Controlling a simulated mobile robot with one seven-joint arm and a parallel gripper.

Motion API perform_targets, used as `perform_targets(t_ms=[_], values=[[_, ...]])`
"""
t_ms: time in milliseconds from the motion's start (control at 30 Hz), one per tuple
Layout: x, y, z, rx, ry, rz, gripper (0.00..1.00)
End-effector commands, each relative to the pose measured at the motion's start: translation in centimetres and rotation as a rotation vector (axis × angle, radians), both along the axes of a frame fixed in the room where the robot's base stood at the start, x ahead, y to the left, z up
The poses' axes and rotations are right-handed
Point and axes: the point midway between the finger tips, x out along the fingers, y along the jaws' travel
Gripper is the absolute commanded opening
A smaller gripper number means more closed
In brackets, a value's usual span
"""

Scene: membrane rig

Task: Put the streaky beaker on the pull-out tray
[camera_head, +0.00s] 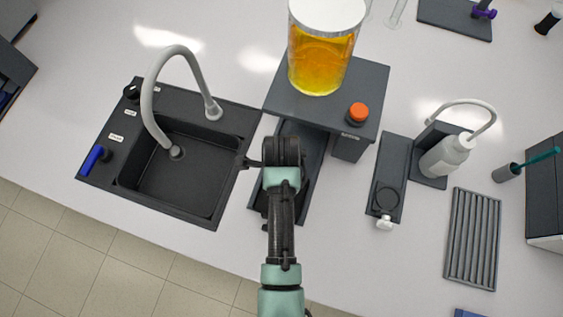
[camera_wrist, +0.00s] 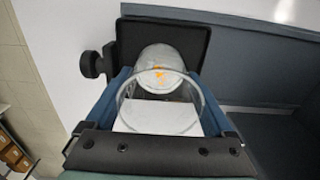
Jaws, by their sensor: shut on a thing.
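My gripper (camera_wrist: 158,92) is shut on a clear glass beaker (camera_wrist: 158,55), with one blue finger on each side of it. The beaker's round rim faces the wrist camera, and an orange streak shows inside it. Beyond it lies the dark pull-out tray (camera_wrist: 198,42), with its raised edge around the beaker's far end. I cannot tell whether the beaker touches the tray. In the head view the tray (camera_head: 314,160) extends from under the dark stand, and my arm hides the beaker and the fingers.
The dark stand (camera_head: 370,85) bears a large vessel of amber liquid (camera_head: 320,65) and an orange knob (camera_head: 358,113). A black sink (camera_head: 190,170) with a curved tap lies left of the tray. A wash bottle (camera_head: 443,158) and ribbed rack (camera_head: 472,240) stand right.

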Motion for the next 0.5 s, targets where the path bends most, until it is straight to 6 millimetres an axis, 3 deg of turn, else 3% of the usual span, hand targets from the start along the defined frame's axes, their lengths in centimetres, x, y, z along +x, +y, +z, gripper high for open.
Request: perform_targets(t_ms=[400,433,500], values=[[0.03,0.0,-0.59,0.0,-0.001,0.001,0.23],[0.02,0.0,-0.62,0.0,-0.001,0.001,0.89],[0.02,0.0,-0.55,0.0,-0.001,0.001,1.0]])
